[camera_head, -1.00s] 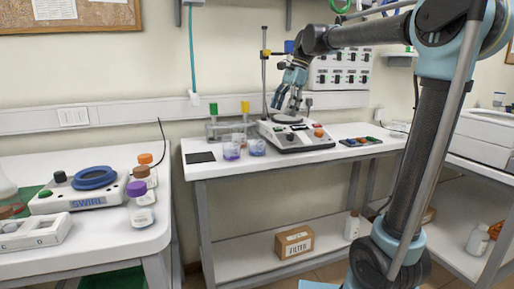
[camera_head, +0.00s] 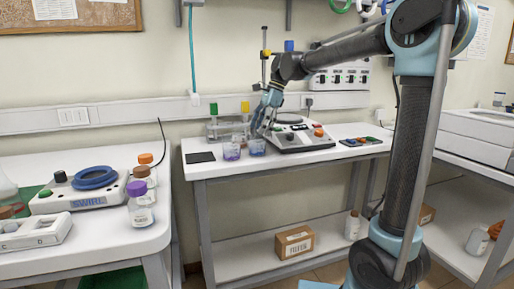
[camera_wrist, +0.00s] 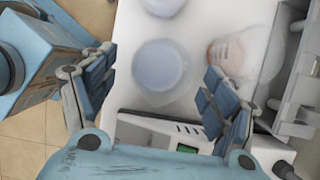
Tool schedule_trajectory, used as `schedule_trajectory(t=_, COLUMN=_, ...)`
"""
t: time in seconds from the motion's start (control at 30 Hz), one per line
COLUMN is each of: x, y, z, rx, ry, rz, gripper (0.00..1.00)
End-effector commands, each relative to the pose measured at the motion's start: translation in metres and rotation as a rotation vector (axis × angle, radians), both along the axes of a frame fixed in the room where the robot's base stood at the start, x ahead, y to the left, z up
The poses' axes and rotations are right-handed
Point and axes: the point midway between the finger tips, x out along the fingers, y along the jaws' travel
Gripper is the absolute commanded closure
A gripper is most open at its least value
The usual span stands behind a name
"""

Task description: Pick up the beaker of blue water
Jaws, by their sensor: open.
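The beaker of blue water (camera_head: 257,148) stands upright on the middle bench, just left of the hot plate device (camera_head: 290,136). A beaker with purple liquid (camera_head: 231,151) stands to its left. My gripper (camera_head: 264,125) is above and slightly right of the blue beaker, pointing down. In the wrist view, the fingers of my gripper (camera_wrist: 158,68) are open and empty. The blue beaker (camera_wrist: 158,66) appears between and beyond them, seen from above. I cannot tell the exact height gap, and no contact is clear.
A rack with green- and yellow-topped items (camera_head: 228,126) stands behind the beakers. A dark flat pad (camera_head: 200,157) lies on the left of the bench. A tray of coloured pieces (camera_head: 360,141) lies at the right. Another pale vessel (camera_wrist: 232,52) is near the right finger.

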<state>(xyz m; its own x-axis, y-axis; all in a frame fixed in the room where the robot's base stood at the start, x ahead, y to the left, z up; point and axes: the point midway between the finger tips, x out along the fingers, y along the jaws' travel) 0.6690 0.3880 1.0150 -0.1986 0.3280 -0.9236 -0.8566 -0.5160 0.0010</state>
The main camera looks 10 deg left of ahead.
Motion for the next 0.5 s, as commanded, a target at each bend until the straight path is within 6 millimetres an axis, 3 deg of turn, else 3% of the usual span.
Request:
schedule_trajectory(t=0.27, x=-0.004, y=0.007, z=-0.017, rx=0.0, ry=0.0, rz=0.001, gripper=0.21)
schedule_trajectory(t=0.5, x=-0.009, y=0.021, z=-0.044, rx=0.0, ry=0.0, rz=0.002, gripper=0.21)
